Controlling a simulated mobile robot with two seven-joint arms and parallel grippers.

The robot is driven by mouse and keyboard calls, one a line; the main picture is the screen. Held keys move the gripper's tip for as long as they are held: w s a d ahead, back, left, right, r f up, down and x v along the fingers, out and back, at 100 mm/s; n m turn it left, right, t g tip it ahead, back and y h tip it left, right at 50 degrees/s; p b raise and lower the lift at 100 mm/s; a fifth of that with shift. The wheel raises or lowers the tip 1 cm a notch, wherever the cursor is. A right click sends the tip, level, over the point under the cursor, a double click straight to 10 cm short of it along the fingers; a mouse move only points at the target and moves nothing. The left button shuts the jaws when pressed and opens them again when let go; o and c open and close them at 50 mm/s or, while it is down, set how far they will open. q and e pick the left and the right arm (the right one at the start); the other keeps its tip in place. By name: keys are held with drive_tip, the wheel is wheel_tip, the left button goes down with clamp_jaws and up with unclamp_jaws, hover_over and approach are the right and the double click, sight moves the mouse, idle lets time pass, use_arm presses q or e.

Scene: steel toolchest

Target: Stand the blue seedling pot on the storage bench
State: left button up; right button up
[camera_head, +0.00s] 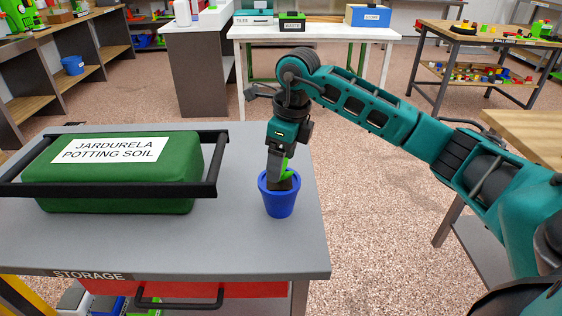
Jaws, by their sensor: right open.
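The blue seedling pot (280,205) stands upright on the grey top of the storage bench (240,245), near its right edge. The bench bears the label STORAGE on its front. My right gripper (283,180) points down at the pot, with its fingers at the rim and the tips partly hidden by the pot. It is open, and the pot appears to rest on the bench top. Whether a finger touches the pot wall cannot be told. My left gripper is not in view.
A green bag of potting soil (120,180) lies on the bench's left part, with a dark bar frame (211,165) around it. The bench top in front of the pot is clear. A white table (310,33) with boxes stands behind. A blue bucket (73,65) sits on the left shelf.

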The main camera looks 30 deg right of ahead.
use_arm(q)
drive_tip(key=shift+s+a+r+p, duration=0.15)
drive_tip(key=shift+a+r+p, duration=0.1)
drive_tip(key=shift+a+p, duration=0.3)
use_arm(e)
wheel_tip(320, 180, up, 10)
drive_tip(key=s, duration=0.1)
drive_tip(key=shift+s+d+r, duration=0.15)
drive_tip(key=shift+d+r, duration=0.1)
drive_tip(key=shift+d, duration=0.2)
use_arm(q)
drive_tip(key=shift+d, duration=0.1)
